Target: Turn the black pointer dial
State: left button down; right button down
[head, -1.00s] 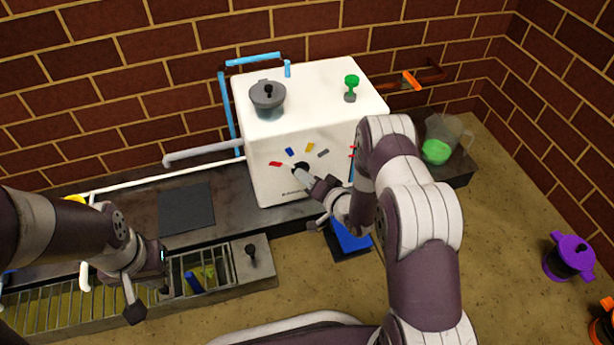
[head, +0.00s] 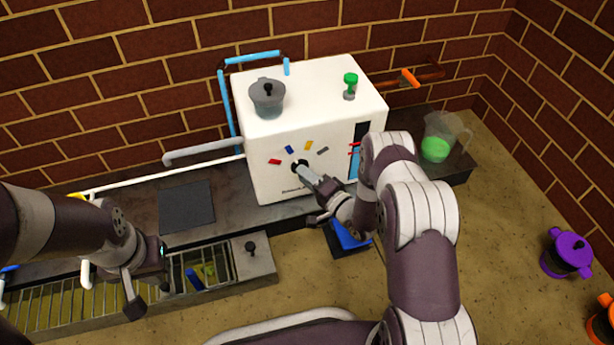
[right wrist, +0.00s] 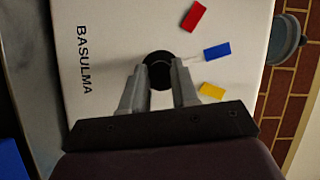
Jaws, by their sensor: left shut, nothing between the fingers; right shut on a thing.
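The black pointer dial (head: 299,165) is on the front of the white machine (head: 275,190), below an arc of red, blue, yellow and grey marks. In the right wrist view the dial (right wrist: 158,66) sits between the fingertips of my right gripper (right wrist: 160,75), which is shut on it. A thin light pointer line in that view runs from the dial toward the blue mark (right wrist: 217,51). In the head view my right gripper (head: 306,172) partly covers the dial. My left gripper (head: 150,291) is shut and empty above the grated tray at lower left.
A grey pot (head: 267,98) and a green-topped item (head: 350,84) stand on the machine. A jug with green contents (head: 437,138) is to the right. A blue object (head: 348,236) lies below my right arm.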

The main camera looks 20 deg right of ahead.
jog(key=c, duration=0.9)
grip_release()
jog(key=shift+o, duration=0.2)
jog(key=p+v, duration=0.6)
jog(key=v, duration=0.6)
jog(key=shift+s, duration=0.35)
jog(key=shift+d, duration=0.1)
